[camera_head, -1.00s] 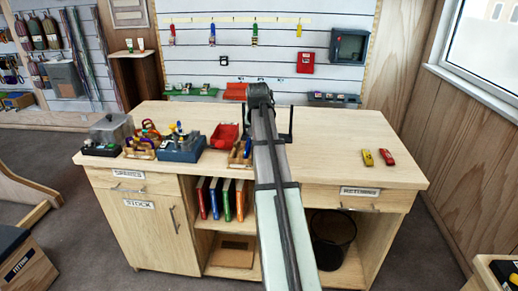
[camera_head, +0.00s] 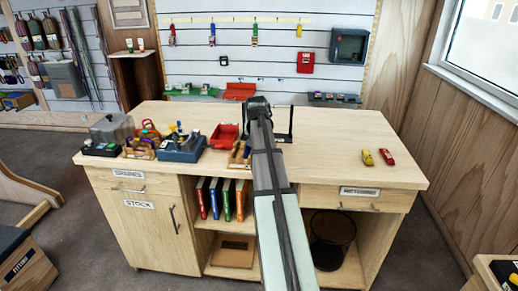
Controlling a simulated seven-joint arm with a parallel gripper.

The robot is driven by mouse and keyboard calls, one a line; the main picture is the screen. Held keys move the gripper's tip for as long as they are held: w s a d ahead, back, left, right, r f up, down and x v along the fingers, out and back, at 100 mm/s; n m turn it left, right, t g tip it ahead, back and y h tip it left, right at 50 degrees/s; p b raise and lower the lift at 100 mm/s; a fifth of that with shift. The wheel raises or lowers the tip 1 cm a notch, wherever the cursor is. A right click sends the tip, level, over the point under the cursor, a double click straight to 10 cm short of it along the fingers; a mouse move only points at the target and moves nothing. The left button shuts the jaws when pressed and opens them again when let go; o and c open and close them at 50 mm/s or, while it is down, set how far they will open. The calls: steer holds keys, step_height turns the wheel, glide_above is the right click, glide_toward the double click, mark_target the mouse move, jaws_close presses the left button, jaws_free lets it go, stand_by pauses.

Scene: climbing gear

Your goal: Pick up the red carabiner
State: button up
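A small red piece (camera_head: 387,157) lies on the right of the bench top beside a yellow one (camera_head: 367,157); it may be the red carabiner, but it is too small to be sure. Another red shape (camera_head: 149,125) shows in the gear cluster at the left. My gripper (camera_head: 268,121) is over the middle of the bench, well left of the red piece on the right. Its dark fingers stand wide apart on either side of my arm, so it looks open. My arm hides the space between them, and I see nothing held.
A slatted wall (camera_head: 270,50) with hanging gear stands behind.

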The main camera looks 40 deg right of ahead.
jaws_close()
stand_by(0.6)
step_height(320, 180, up, 10)
steer(key=shift+r, duration=0.1)
stand_by(0.4)
steer(key=c, duration=0.6)
jaws_free()
jaws_close()
steer(key=shift+d, duration=0.1)
